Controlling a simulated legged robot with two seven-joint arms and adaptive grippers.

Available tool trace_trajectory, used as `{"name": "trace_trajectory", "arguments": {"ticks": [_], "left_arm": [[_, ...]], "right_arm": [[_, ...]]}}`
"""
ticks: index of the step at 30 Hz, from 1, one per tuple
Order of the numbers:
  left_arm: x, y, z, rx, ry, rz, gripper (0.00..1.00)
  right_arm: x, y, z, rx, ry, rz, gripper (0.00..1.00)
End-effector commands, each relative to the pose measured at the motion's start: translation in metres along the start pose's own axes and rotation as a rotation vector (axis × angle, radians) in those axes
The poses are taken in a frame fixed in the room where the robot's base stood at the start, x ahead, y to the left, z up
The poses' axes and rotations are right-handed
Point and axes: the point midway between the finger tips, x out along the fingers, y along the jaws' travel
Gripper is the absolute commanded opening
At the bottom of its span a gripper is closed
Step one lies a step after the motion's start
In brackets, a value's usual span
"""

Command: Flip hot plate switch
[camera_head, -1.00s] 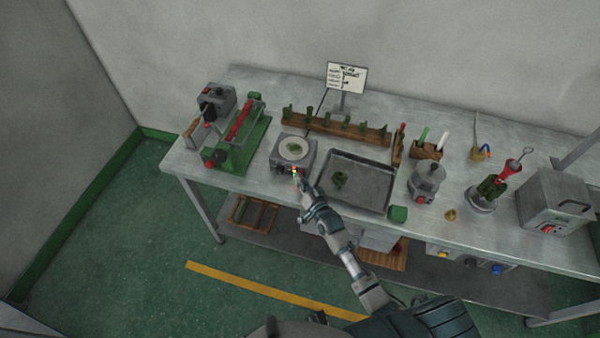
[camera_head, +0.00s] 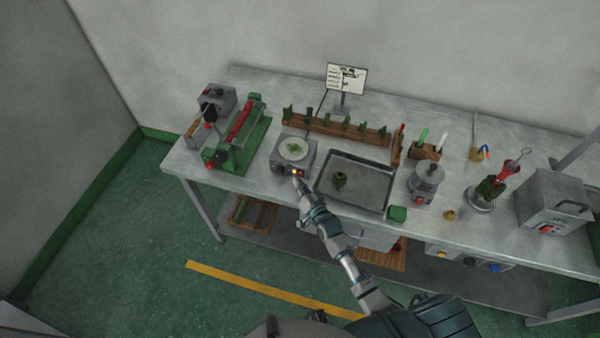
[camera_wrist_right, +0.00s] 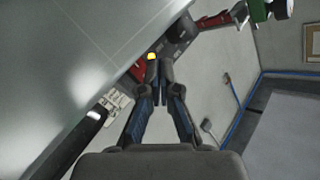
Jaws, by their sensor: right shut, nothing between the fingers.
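The hot plate (camera_head: 310,160) is a grey box with a round pale top plate, standing at the front edge of the bench. Its switch (camera_head: 296,172) shows as a small yellow and red spot at the right of its front face. My right gripper (camera_head: 298,181) is shut and empty, its tips at or just below the switch; contact cannot be told. In the right wrist view the closed fingertips (camera_wrist_right: 165,64) lie just beside a glowing yellow spot (camera_wrist_right: 152,56). My left gripper is not in view.
A grey tray (camera_head: 372,162) with a green piece lies right of the hot plate. A green clamp-like device (camera_head: 236,158) stands to its left, and a wooden rack (camera_head: 335,132) behind. A small green block (camera_head: 397,214) sits at the tray's front corner.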

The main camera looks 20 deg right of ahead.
Motion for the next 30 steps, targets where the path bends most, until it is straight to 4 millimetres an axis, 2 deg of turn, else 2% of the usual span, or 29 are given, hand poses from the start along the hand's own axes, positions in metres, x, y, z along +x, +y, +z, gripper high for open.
{"name": "trace_trajectory", "arguments": {"ticks": [5, 18, 30], "left_arm": [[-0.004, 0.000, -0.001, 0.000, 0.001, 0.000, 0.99], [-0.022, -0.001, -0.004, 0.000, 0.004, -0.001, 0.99], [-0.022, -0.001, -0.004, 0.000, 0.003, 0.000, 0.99]], "right_arm": [[-0.004, -0.004, 0.003, 0.001, -0.002, 0.000, 0.00], [-0.032, -0.024, 0.023, 0.001, -0.001, 0.000, 0.00], [-0.035, -0.025, 0.026, 0.000, -0.001, 0.000, 0.00]]}}
